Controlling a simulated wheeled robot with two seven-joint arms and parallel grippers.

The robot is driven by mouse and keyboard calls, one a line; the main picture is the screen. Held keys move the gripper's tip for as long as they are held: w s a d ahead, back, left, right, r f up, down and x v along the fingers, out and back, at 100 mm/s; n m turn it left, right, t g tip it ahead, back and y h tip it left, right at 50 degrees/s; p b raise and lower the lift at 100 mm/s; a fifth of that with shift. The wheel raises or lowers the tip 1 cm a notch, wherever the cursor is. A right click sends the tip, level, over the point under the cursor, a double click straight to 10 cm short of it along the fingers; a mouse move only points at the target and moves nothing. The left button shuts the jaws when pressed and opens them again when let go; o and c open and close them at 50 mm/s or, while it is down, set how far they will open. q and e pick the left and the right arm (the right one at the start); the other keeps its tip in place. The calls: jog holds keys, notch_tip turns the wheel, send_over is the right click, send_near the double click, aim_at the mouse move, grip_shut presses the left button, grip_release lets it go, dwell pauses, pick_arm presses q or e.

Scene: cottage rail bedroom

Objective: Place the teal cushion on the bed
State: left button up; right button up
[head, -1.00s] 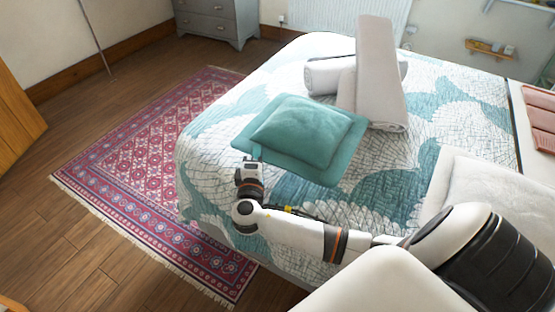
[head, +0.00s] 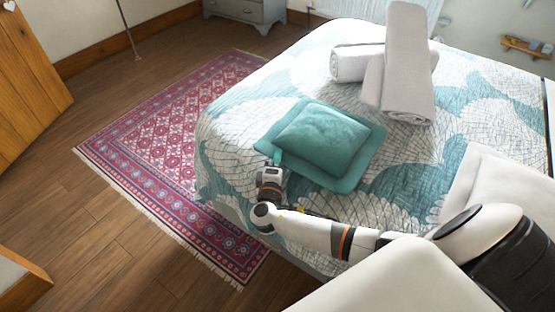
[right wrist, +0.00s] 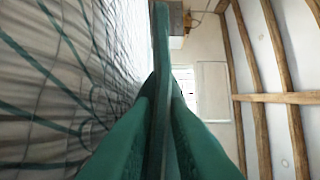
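The teal cushion (head: 322,138) lies roughly flat at the near left part of the bed (head: 400,172), over its patterned teal and white cover. My right gripper (head: 273,162) is at the cushion's near left corner and appears shut on its flat border. In the right wrist view the cushion (right wrist: 163,95) shows edge-on, close to the camera, with the bed cover (right wrist: 50,90) alongside at the left. I cannot tell whether the cushion's underside touches the cover. My left gripper is not in view.
White rolled towels (head: 408,65) lie on the bed behind the cushion. A white pillow (head: 495,185) is at the right. A red patterned rug (head: 165,150) covers the floor left of the bed. A grey dresser (head: 245,10) stands at the back.

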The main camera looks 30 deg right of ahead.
jog(key=o, duration=0.4)
jog(key=shift+c, duration=0.2)
jog(key=shift+r, duration=0.1)
jog(key=shift+s+a, duration=0.15)
jog(key=v, duration=1.2)
jog(key=s+d+f+g+y, duration=0.25)
jog(key=s+f+g, duration=0.2)
jog(key=f, duration=0.85)
jog(key=s+d+f+g+y, duration=0.1)
jog(key=s+f+g+y, duration=0.3)
jog(key=f, duration=1)
jog(key=s+a+f+m+g+y, duration=0.1)
jog(key=s+f+m, duration=0.1)
jog(key=s+f, duration=0.3)
jog(key=s+a+f+m+g+y, duration=0.1)
jog(key=s+f, duration=0.4)
jog(key=s, duration=0.9)
jog(key=s+a+f+m+g+y, duration=0.2)
jog(key=s+f+m+y, duration=0.1)
jog(key=s, duration=0.7)
notch_tip(320, 180, down, 3)
jog(key=shift+r+m, duration=0.1)
jog(key=shift+m, duration=0.6)
